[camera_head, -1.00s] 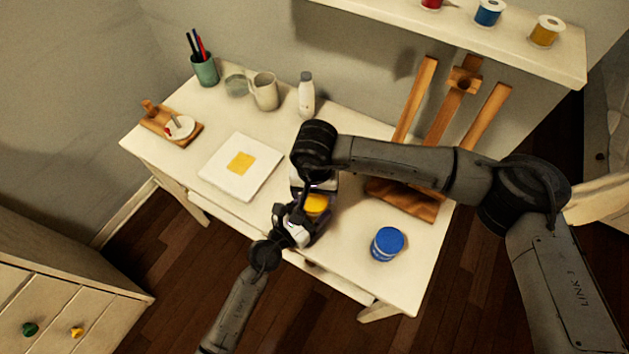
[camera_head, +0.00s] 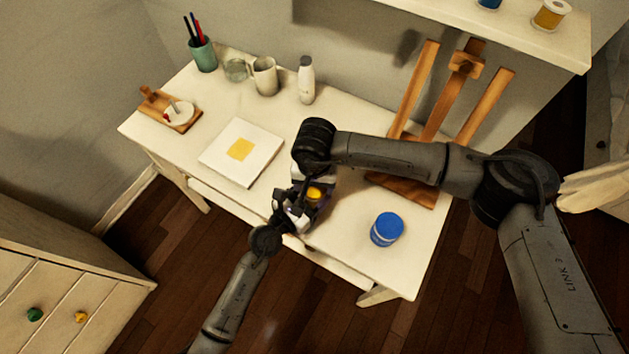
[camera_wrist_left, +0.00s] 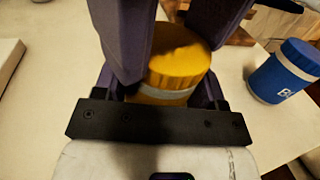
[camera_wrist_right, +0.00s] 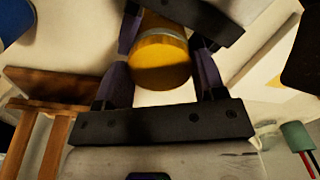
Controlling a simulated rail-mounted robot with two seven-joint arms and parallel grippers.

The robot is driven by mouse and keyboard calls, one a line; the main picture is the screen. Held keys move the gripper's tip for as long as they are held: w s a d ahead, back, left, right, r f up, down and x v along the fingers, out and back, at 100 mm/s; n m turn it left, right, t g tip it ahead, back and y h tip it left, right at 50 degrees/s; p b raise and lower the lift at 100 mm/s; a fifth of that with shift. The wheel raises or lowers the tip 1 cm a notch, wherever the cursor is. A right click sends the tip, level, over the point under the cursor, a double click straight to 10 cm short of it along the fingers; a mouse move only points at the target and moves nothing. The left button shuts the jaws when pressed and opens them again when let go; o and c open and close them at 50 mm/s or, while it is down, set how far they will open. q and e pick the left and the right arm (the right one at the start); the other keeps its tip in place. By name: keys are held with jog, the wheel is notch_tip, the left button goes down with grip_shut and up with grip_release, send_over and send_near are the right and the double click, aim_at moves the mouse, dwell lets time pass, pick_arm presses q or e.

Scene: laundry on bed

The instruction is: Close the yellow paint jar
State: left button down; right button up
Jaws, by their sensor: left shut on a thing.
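My left gripper (camera_head: 302,207) is shut on the jar's body from the front. My right gripper (camera_head: 318,184) points down from above. In the right wrist view its fingers stand on either side of the lid (camera_wrist_right: 160,62), apparently open. Whether the lid is fully tight cannot be told.
A blue paint jar (camera_head: 386,229) stands to the right on the table (camera_head: 360,262). A wooden easel (camera_head: 440,110) is behind it.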

jog(key=c, duration=0.3)
jog(key=m, duration=1.7)
jog(key=o, duration=0.9)
jog(key=shift+o, duration=0.7)
jog(key=shift+s, duration=0.15)
